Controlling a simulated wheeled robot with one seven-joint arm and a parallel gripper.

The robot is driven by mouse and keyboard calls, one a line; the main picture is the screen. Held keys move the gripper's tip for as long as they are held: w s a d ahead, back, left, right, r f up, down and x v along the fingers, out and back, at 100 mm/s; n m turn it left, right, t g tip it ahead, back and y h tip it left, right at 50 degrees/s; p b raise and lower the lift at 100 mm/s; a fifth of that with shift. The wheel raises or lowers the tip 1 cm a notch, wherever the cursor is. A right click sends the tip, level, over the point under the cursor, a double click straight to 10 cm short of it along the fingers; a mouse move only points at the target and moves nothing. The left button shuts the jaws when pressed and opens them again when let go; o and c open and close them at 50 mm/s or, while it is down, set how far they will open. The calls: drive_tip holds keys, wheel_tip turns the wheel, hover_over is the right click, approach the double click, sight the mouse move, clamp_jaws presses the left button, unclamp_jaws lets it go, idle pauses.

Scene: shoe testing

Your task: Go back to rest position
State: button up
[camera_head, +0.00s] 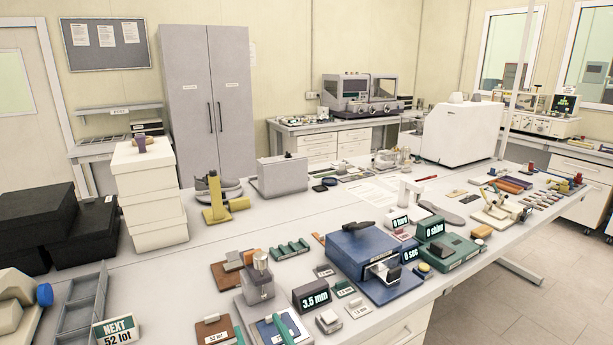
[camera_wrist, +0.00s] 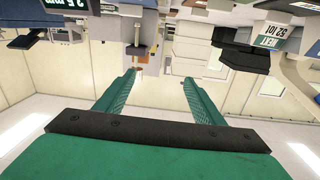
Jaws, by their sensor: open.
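My gripper (camera_wrist: 158,77) shows in the wrist view with its two green fingers spread apart. There is only clear space between the fingertips, and nothing is held. The wrist view is upside down, with the bench and its instruments along the top edge. The rest of my arm is not clearly seen in the head view.
The long white bench (camera_head: 190,258) is crowded with a blue tester (camera_head: 355,250), a 3.5 mm display (camera_head: 311,296), a green tester (camera_head: 447,250) and a yellow stand (camera_head: 215,202). White boxes (camera_head: 152,195) and black boxes (camera_head: 85,235) stand left. Bare bench lies between boxes and instruments.

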drive_tip(key=s+d+f+m+h, duration=0.3)
drive_tip(key=s+d+f, duration=0.1)
drive_tip(key=s+f, duration=0.5)
drive_tip(key=s+d+f+m+h, duration=0.2)
drive_tip(key=s+d+f+h, duration=0.15)
drive_tip(key=s+f, duration=0.6)
drive_tip(key=s+d+r+h, duration=0.1)
drive_tip(key=s+d, duration=0.2)
drive_tip(key=s, duration=1.9)
drive_tip(key=shift+s, duration=0.15)
